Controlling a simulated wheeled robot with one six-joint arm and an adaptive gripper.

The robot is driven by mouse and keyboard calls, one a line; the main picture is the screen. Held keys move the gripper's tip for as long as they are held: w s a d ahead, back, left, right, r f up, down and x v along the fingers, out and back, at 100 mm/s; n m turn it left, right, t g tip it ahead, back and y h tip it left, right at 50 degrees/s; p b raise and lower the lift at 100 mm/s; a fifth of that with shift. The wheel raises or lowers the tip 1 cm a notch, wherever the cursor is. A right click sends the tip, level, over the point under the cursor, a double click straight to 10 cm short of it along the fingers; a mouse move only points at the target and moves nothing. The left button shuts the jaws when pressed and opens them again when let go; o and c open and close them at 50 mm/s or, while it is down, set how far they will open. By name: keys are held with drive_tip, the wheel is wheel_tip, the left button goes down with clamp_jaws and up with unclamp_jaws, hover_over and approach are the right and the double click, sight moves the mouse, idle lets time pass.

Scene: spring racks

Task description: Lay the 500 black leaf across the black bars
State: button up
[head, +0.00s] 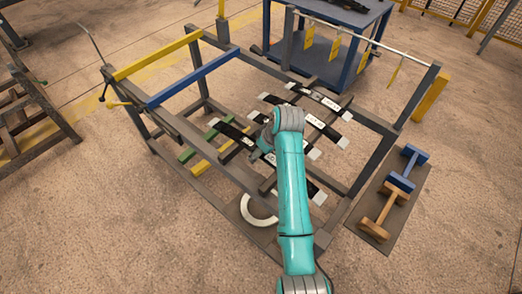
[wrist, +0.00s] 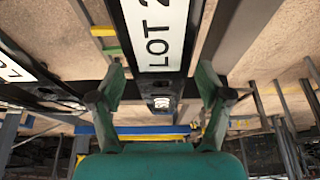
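Several black leaves with white labels and pale ends lie inside the rack frame, among them one at the back (head: 318,98), one in the middle (head: 312,127) and one at the left (head: 232,132). I cannot read which is the 500. Dark bars (head: 330,128) run crosswise beneath them. My gripper (head: 262,150) is low among the leaves, partly hidden by my arm. In the wrist view my gripper (wrist: 162,82) is open, one finger on each side of a black leaf (wrist: 160,88) labelled "LOT 2…", with gaps at both sides. Part of another labelled leaf (wrist: 15,72) shows at left.
The rack has a yellow bar (head: 150,56) and a blue bar (head: 193,78) on top at left, and a rail with yellow tags (head: 335,43) at the back. Green (head: 203,140) and yellow (head: 210,160) bars lie lower left. A white ring (head: 247,212) lies near the front.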

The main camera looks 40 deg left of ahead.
drive_tip(key=shift+s+d+f, duration=0.1)
drive_tip(key=shift+f, duration=0.05)
drive_tip(key=v, duration=1.2)
idle(0.6)
